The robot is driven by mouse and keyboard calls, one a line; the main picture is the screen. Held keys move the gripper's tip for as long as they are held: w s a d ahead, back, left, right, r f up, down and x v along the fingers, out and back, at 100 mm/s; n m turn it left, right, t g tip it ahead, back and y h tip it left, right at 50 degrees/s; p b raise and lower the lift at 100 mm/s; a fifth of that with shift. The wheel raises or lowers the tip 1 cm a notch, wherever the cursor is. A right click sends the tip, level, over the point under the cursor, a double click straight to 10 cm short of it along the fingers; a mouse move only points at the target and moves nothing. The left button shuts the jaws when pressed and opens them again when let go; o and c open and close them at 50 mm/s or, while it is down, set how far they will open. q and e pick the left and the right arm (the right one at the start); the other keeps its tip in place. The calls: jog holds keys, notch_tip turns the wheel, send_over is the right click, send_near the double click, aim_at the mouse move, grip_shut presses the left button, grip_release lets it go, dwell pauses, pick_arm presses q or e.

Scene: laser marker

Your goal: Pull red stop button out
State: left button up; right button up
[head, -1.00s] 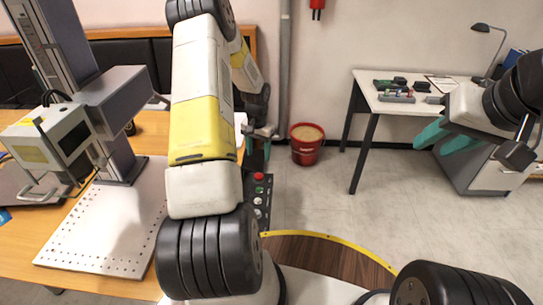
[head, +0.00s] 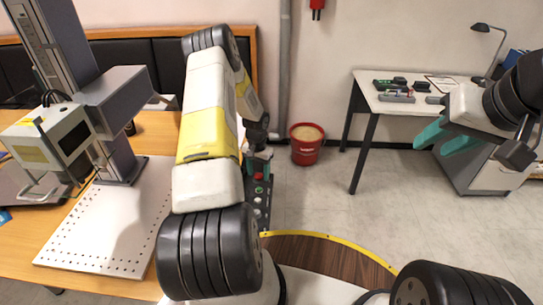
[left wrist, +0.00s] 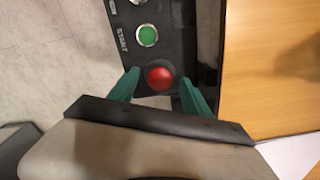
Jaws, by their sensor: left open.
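The red stop button (head: 259,177) sits at the far end of a dark control panel (head: 262,212). In the left wrist view the red button (left wrist: 159,77) lies between the two teal fingertips of my left gripper (left wrist: 160,84), below a green button. My left gripper (head: 259,157) is open, with a finger on each side of the button; I cannot tell whether the fingers touch it. In the head view my left arm partly hides the gripper. My right gripper (head: 447,140) is off to the right, its teal fingers apart and empty, far from the panel.
The green button (left wrist: 147,35) is on the same panel. A wooden desk (head: 155,130) with the marking machine (head: 110,95) and a perforated plate (head: 105,225) stands left. A red bucket (head: 305,145) is behind. A white side table (head: 400,105) is at the right.

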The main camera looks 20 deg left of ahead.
pick_arm(q)
grip_shut()
dwell(1.3)
